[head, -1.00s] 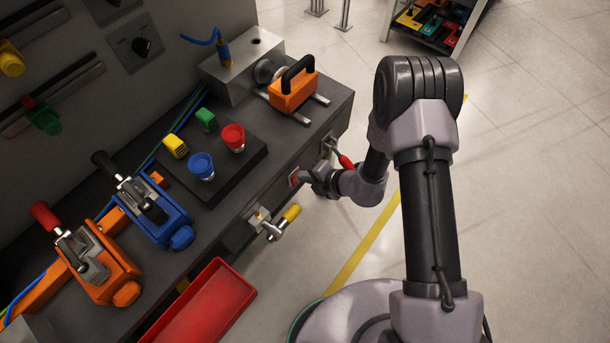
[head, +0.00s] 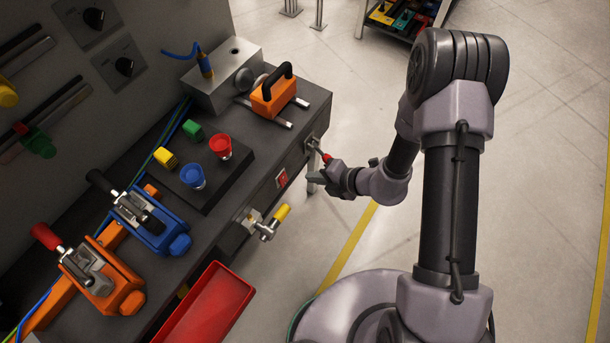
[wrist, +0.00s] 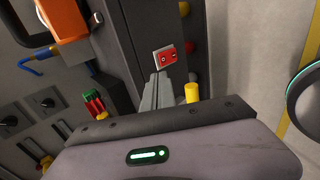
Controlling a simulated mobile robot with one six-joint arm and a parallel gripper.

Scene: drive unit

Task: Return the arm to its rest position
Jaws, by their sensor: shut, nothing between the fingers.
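My gripper (head: 313,179) is shut and empty. It hangs in the air off the front face of the workbench, apart from the red switch plate (head: 281,179). In the head view the arm reaches left and down from a raised elbow on the right. In the wrist view my closed fingers (wrist: 158,92) point towards the bench front, with the red switch plate (wrist: 166,56) just beyond them in the picture. A yellow handle (wrist: 192,92) shows right of the fingers.
A red-handled lever (head: 325,157) sticks out of the bench front close by the gripper. A yellow-handled valve (head: 273,220) and a red tray (head: 210,307) lie to the left and below. Open floor (head: 550,190) is on the right.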

